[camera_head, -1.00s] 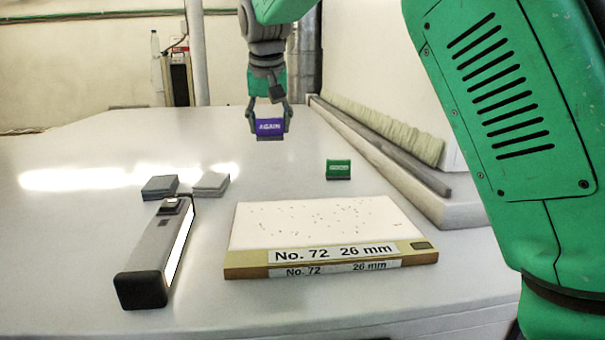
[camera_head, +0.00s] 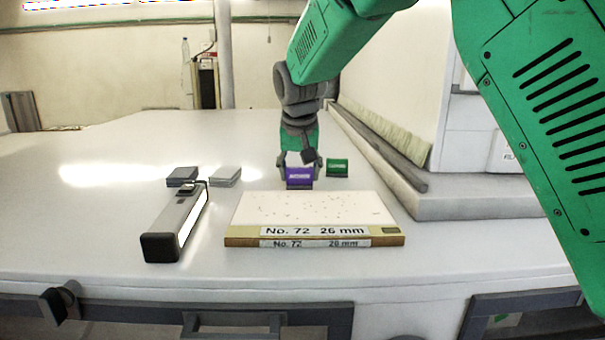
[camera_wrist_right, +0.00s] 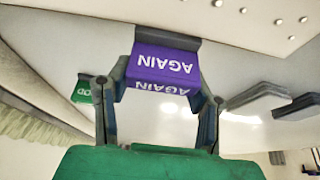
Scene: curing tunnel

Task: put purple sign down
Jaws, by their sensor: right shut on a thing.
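The purple sign (camera_head: 299,174), lettered AGAIN, is held upright between the fingers of my right gripper (camera_head: 301,179), just behind the far edge of the white-topped board. In the right wrist view the purple sign (camera_wrist_right: 163,64) shows with its grey base, and the fingers of the right gripper (camera_wrist_right: 161,90) close on its two ends. Its base is low over the grey table (camera_head: 110,225); I cannot tell whether it touches. My left gripper is not in view.
A green sign (camera_head: 337,167) stands close to the right of the purple one. Two grey blocks (camera_head: 225,174) and a long lamp-like bar (camera_head: 175,228) are at left. A raised ledge (camera_head: 440,205) borders the right.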

